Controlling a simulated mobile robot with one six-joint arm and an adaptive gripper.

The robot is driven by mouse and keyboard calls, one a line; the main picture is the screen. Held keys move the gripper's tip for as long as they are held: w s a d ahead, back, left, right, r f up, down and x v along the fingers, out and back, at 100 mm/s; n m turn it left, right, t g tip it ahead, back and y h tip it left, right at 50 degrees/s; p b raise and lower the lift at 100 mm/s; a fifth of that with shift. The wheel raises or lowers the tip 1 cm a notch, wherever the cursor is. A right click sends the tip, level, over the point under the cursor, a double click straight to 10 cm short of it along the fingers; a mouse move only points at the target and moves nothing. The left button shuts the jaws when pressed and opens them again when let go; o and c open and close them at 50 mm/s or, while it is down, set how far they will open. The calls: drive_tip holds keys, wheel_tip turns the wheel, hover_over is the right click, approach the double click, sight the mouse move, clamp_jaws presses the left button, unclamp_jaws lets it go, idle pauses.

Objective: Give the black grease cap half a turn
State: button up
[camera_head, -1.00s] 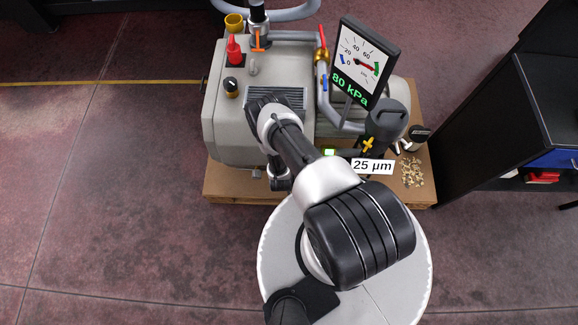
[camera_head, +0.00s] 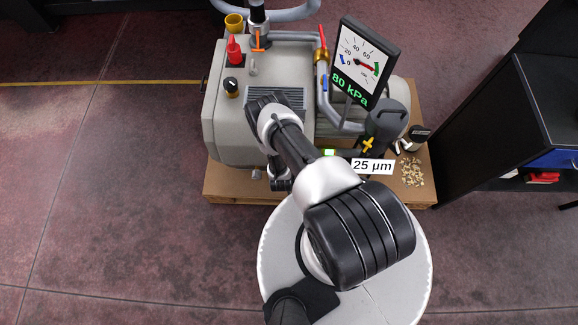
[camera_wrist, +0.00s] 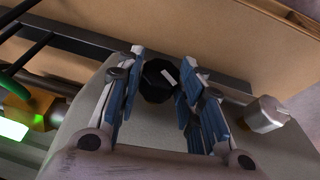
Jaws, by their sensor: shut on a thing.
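The black grease cap (camera_wrist: 158,81) is a dark, many-sided knob with a white mark on its face, seen in the wrist view. My gripper (camera_wrist: 163,84) has its blue-padded fingers on the left and right sides of the cap, shut on it. The white mark leans, its top toward the left. In the head view my arm reaches over the grey pump (camera_head: 228,130), and its links hide the cap and most of the gripper.
A silver fitting (camera_wrist: 267,114) lies right of the fingers. The pump stands on a wooden pallet (camera_head: 228,186). A gauge sign (camera_head: 364,66) reads 80 kPa, and a "25 µm" label (camera_head: 373,166) sits near a dark canister (camera_head: 384,125). A dark cabinet (camera_head: 500,110) stands at right.

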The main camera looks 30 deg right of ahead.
drive_tip(key=shift+s, duration=0.1)
drive_tip(key=shift+s+d+m+t+y+p, duration=0.15)
drive_tip(key=shift+d+m+t+y+p, duration=0.15)
drive_tip(key=shift+t+y+p, duration=0.45)
drive_tip(key=y, duration=0.1)
drive_tip(key=t+y+b, duration=0.1)
drive_tip(key=shift+d+f+m+t+y, duration=0.1)
drive_tip(key=shift+f+m+t+y, duration=0.15)
drive_tip(key=shift+m+y, duration=0.1)
drive_tip(key=shift+r+t+y, duration=0.15)
drive_tip(key=shift+t+y, duration=0.45)
drive_tip(key=shift+y, duration=0.2)
drive_tip(key=o, duration=1.1)
drive_tip(key=shift+v, duration=3.8)
